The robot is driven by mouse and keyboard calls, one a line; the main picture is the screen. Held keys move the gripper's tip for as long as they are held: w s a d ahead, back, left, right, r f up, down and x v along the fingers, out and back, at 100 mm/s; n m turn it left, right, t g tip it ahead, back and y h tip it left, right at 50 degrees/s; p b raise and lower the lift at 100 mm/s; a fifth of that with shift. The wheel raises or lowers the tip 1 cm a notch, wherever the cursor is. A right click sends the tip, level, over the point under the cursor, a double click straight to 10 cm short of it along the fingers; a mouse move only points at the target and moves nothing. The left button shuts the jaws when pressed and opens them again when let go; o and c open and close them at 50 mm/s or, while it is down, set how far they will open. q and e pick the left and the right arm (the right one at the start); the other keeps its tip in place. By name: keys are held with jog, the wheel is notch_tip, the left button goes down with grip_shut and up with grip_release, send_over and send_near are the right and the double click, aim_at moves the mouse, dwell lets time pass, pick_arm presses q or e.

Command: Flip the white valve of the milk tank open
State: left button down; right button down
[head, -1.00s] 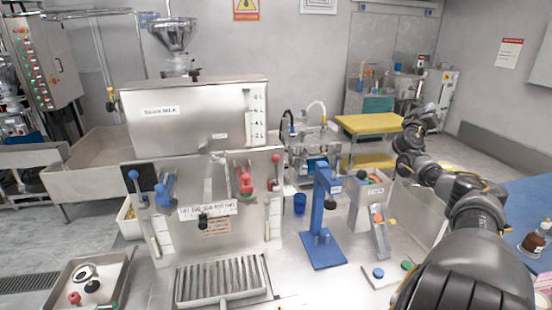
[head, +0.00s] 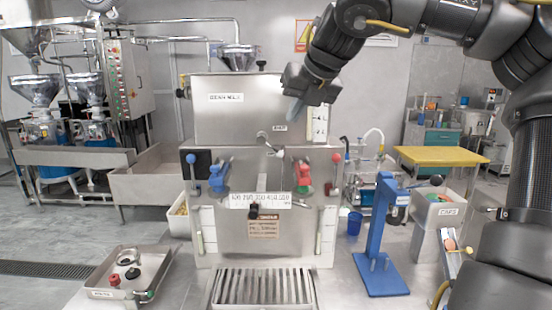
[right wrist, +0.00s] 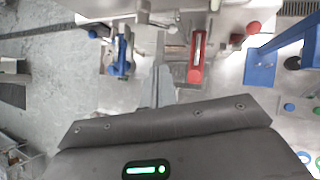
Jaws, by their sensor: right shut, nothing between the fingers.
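The steel milk tank (head: 215,125) stands on top of the steel machine at centre, its label partly blurred. A pale grey-white lever or valve (head: 265,138) shows at the tank's lower front, between the blue and red valves; its exact position is hard to read. My right gripper (head: 294,112) is shut and empty, pointing down in front of the tank's right part, above and right of the pale valve, apart from it in the picture. In the right wrist view its closed fingers (right wrist: 161,88) point toward the machine front. My left gripper is not in view.
A blue valve (head: 218,178) and a red valve (head: 302,177) flank the machine front. A blue stand (head: 380,225) is at right, beside a blue cup (head: 354,223). A tray (head: 110,285) lies at left. A slatted drain tray (head: 262,290) is in front.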

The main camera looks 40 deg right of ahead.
aim_at(281, 155)
jog(key=shift+s+d+f+n+g+h, duration=0.15)
jog(key=shift+f+n+g+h, duration=0.15)
jog(key=shift+f+g+h, duration=0.4)
jog(key=p+x, duration=0.1)
jog(key=x, duration=0.3)
jog(key=w+p+x, duration=0.1)
jog(key=p+x, duration=0.1)
jog(key=x, duration=0.3)
jog(key=r+p+x, duration=0.1)
jog(key=x, duration=0.3)
jog(key=shift+w+d, duration=0.4)
jog(key=shift+w, duration=0.05)
jog(key=shift+f, duration=0.1)
